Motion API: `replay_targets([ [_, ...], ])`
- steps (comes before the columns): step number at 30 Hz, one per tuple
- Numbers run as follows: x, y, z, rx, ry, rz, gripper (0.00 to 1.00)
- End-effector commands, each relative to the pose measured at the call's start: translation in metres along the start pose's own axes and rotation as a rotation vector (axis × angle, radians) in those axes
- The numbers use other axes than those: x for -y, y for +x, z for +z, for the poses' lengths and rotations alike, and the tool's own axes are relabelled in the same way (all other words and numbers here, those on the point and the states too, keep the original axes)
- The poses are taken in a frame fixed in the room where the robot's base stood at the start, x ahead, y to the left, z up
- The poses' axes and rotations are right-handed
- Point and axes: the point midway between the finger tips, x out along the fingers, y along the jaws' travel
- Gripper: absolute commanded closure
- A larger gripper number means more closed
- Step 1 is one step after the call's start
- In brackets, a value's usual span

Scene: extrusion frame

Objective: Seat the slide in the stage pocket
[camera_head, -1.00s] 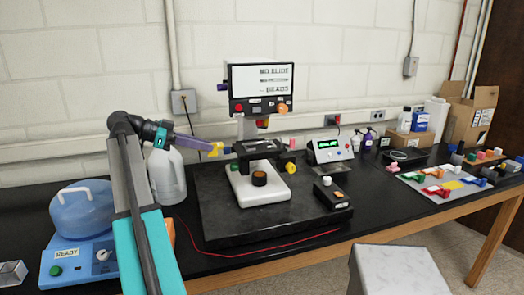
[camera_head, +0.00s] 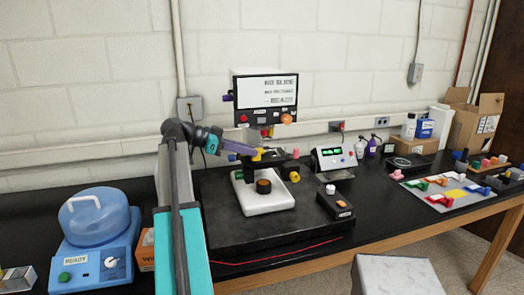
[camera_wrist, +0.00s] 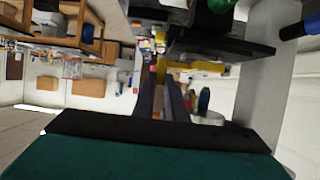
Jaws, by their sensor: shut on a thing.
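My gripper (camera_head: 250,154) reaches in from the left, at the left side of the dark microscope stage (camera_head: 282,158). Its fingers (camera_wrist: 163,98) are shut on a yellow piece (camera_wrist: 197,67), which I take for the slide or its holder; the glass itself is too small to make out. In the wrist view, the yellow piece lies beyond the fingertips, close beside a dark plate (camera_wrist: 220,45) that looks like the stage. The gripper hides part of the stage in the head view. I cannot see the pocket or tell whether the slide touches it.
The microscope has a screen (camera_head: 267,87) above and a white base (camera_head: 266,198) on a dark slab (camera_head: 225,228). A blue device (camera_head: 92,250) stands left, a small meter (camera_head: 333,157) right. A coloured-parts mat (camera_head: 440,195) lies further right.

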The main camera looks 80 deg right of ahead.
Motion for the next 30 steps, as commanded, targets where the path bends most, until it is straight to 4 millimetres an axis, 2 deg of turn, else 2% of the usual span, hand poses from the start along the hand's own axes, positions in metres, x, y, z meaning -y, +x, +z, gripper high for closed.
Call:
replay_targets([
  [14, 0.0, 0.008, -0.003, 0.0, 0.001, 0.002, 1.0],
  [19, -0.001, 0.021, -0.01, 0.0, 0.001, 0.003, 1.0],
  [25, -0.002, 0.05, -0.022, 0.001, 0.001, 0.005, 1.0],
  [30, -0.001, 0.053, -0.008, 0.001, 0.0, 0.002, 1.0],
])
